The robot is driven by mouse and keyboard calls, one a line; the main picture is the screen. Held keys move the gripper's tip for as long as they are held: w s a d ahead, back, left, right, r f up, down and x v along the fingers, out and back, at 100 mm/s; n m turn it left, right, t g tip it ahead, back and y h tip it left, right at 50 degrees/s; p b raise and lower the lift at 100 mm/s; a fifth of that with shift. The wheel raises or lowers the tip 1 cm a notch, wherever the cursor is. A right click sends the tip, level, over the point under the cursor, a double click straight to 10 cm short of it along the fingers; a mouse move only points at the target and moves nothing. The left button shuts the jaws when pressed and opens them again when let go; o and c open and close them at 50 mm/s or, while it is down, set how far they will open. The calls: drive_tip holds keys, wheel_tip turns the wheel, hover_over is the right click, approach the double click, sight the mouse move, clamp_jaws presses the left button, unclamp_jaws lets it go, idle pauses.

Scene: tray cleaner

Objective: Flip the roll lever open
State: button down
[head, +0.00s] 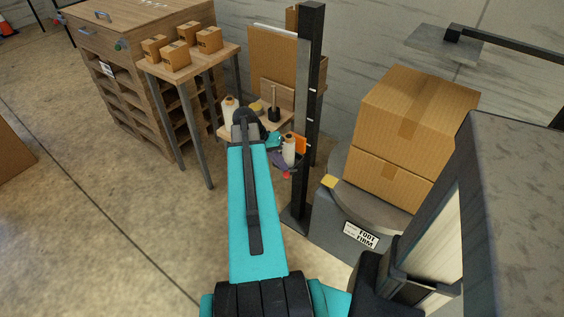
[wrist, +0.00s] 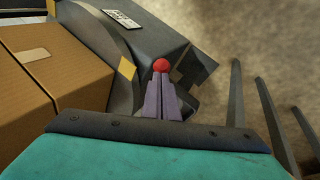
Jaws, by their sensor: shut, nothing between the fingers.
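My gripper (wrist: 161,82) shows in the wrist view as two purple-grey fingers pressed together, with nothing between them. A red ball-shaped knob (wrist: 161,65) appears right at the fingertips. I cannot tell whether they touch it, and no lever arm is clear behind it. In the head view my gripper (head: 285,163) is small and partly hidden beside the dark mast (head: 309,110), with the red knob (head: 287,176) just below it. A pale roll (head: 289,151) and an orange part (head: 300,143) show just above the gripper.
Cardboard boxes (head: 415,115) stack on the grey turntable base (head: 375,205) at right; it bears a white label (head: 361,235) and a yellow patch (head: 329,181). A small table (head: 190,68) with boxes stands left.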

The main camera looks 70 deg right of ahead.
drive_tip(key=shift+s+a+f, duration=0.15)
drive_tip(key=shift+a+f, duration=0.3)
drive_tip(key=shift+a, duration=0.15)
drive_tip(key=shift+r, duration=0.15)
drive_tip(key=shift+d+r+p, duration=0.2)
drive_tip(key=shift+r+p, duration=0.35)
drive_tip(key=shift+r, duration=0.15)
drive_tip(key=shift+d+r, duration=0.1)
drive_tip(key=shift+r, duration=0.05)
